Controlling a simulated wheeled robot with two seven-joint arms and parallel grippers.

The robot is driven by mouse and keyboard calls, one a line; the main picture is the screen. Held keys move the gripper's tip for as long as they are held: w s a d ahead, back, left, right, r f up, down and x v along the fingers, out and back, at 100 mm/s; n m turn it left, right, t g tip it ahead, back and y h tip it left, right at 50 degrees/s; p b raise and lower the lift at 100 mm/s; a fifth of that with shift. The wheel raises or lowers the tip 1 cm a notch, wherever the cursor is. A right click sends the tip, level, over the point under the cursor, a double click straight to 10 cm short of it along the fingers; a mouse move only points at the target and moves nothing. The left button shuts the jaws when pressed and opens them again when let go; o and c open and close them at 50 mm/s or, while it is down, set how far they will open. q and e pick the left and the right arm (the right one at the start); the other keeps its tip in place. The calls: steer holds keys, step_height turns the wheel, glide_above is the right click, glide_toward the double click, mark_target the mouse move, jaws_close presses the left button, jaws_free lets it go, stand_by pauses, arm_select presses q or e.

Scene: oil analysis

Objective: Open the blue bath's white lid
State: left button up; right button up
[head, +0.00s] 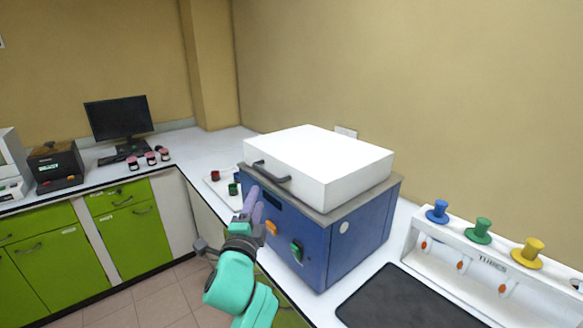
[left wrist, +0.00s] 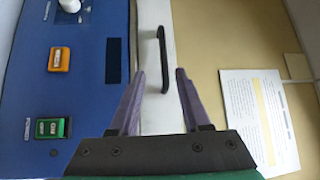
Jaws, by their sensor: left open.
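The blue bath (head: 335,245) stands on the corner of the counter with its white lid (head: 325,160) shut on top. A dark handle (head: 272,172) sits on the lid's front face; it also shows in the left wrist view (left wrist: 162,60). My left gripper (head: 252,198) is in front of the bath, below the handle. In the left wrist view its purple fingers (left wrist: 158,85) are apart, with the handle beyond the tips and nothing between them. I cannot tell the exact gap to the handle. My right gripper is not in view.
A white tray (head: 222,198) with small red and green-capped jars lies left of the bath. A tube rack (head: 490,258) with coloured knobs and a black mat (head: 405,300) are at the right. A monitor (head: 118,117) stands at the far left.

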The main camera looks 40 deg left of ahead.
mark_target(263, 169)
arm_select(q)
steer(key=p+x, duration=0.1)
steer(key=x, duration=0.5)
steer(key=p+x, duration=0.2)
steer(key=x, duration=0.3)
steer(key=shift+w+a+r, duration=0.15)
steer(key=shift+a+r, duration=0.1)
steer(key=shift+a, duration=0.15)
steer(key=shift+w+a, duration=0.2)
steer(key=shift+w, duration=0.15)
steer(key=shift+a+r, duration=0.1)
steer(key=shift+r, duration=0.05)
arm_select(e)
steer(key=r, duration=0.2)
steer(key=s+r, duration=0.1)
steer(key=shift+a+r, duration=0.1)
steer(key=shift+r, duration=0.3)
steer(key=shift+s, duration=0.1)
arm_select(q)
steer(key=c, duration=0.7)
jaws_close()
